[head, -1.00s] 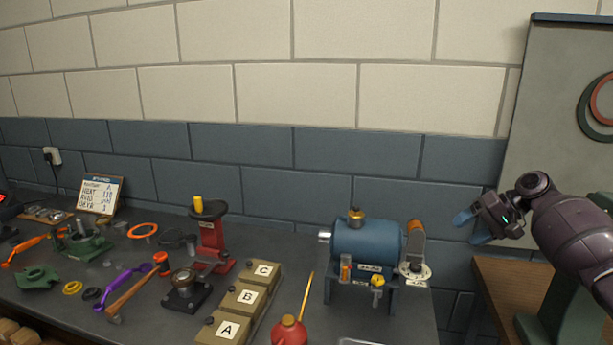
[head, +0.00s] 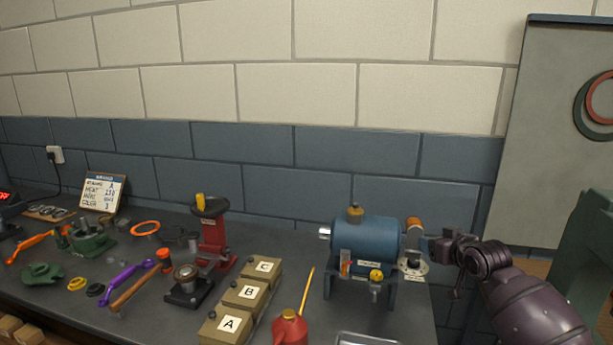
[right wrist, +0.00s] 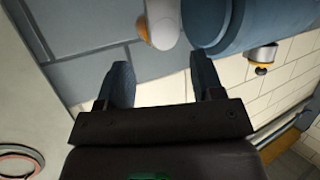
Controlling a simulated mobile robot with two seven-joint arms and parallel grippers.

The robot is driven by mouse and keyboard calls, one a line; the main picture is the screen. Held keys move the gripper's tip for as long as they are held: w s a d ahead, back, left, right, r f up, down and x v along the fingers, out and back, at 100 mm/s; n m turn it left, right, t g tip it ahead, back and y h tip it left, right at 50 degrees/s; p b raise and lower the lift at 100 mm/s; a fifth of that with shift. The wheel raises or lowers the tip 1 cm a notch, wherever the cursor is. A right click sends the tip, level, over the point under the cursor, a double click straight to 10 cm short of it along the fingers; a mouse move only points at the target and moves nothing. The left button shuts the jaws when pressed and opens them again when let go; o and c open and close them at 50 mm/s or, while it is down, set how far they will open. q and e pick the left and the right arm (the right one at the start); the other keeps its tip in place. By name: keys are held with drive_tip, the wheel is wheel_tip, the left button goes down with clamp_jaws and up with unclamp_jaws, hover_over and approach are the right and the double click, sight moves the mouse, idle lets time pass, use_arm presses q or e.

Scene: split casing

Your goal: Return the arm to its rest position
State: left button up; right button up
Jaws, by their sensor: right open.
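My right gripper (head: 436,247) comes in from the right at the right end of the blue motor-like casing (head: 366,243). It is close to the pale round disc (head: 412,267) there; I cannot tell if they touch. In the right wrist view the two blue fingers of this gripper (right wrist: 162,82) are spread with nothing between them. The blue casing (right wrist: 222,25) shows just beyond the fingertips, beside a pale rounded part (right wrist: 163,22). My left gripper is in neither view.
A red press (head: 213,238) and scattered tools lie farther left. A green structure (head: 586,245) stands at the right edge.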

drive_tip(key=s+a+f+h, duration=0.1)
drive_tip(key=s+f, duration=0.8)
drive_tip(key=s, duration=0.5)
drive_tip(key=s+a+f+m+g+h, duration=0.1)
drive_tip(key=s+a+f, duration=0.1)
drive_tip(key=s+f, duration=0.7)
drive_tip(key=s+a+f+g, duration=0.1)
drive_tip(key=s+f, duration=0.8)
drive_tip(key=s, duration=0.9)
drive_tip(key=shift+s+a+m+h, duration=0.15)
drive_tip(key=shift+s+m+h, duration=0.2)
drive_tip(key=shift+m+h, duration=0.05)
